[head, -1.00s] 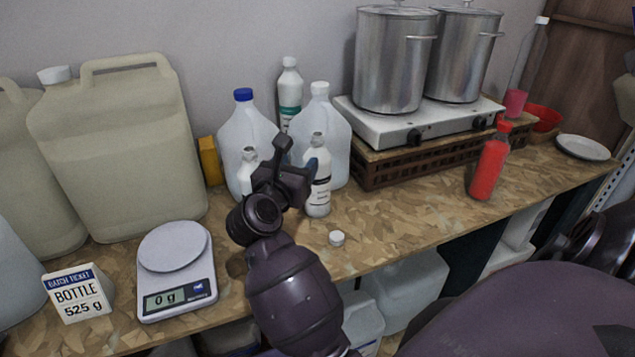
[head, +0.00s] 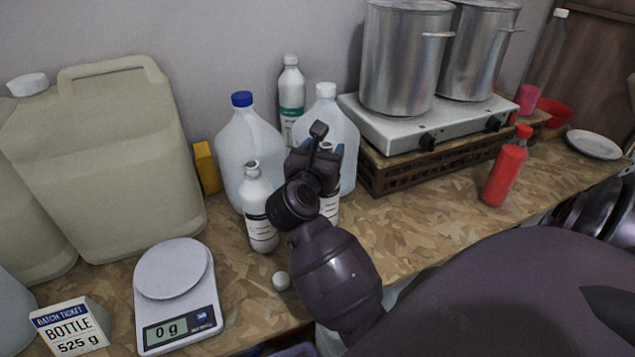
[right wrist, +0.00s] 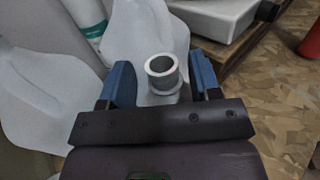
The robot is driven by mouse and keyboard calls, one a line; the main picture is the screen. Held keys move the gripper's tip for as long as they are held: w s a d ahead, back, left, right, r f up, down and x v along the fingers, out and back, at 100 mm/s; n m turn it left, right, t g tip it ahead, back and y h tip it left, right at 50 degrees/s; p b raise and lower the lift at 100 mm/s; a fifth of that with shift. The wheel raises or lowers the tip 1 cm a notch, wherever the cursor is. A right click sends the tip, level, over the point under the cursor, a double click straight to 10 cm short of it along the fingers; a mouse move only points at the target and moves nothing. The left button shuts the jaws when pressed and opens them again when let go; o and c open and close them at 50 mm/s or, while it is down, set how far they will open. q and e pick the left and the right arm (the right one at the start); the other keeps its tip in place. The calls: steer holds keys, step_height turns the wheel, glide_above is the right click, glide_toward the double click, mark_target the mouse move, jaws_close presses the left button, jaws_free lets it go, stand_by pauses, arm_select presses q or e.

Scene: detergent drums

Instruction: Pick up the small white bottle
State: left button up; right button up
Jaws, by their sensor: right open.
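Two small white bottles with dark-printed labels stand upright on the bench. The left small white bottle (head: 258,215) is in plain view. The right small white bottle (head: 331,206) is mostly hidden behind my right gripper (head: 318,160). In the right wrist view, an open, capless bottle neck (right wrist: 162,72) sits between the two blue fingers of my right gripper (right wrist: 162,88). The fingers are open, with a gap on each side of the neck. My left gripper is not in view.
Large translucent jugs (head: 245,145) and a green-labelled bottle (head: 291,95) stand close behind. A scale (head: 176,290) reads 0 g beside a batch ticket (head: 70,328). A hotplate (head: 430,125) and red bottle (head: 505,168) stand right.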

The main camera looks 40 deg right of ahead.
steer(key=shift+d, duration=0.35)
steer(key=shift+c, duration=0.6)
jaws_close()
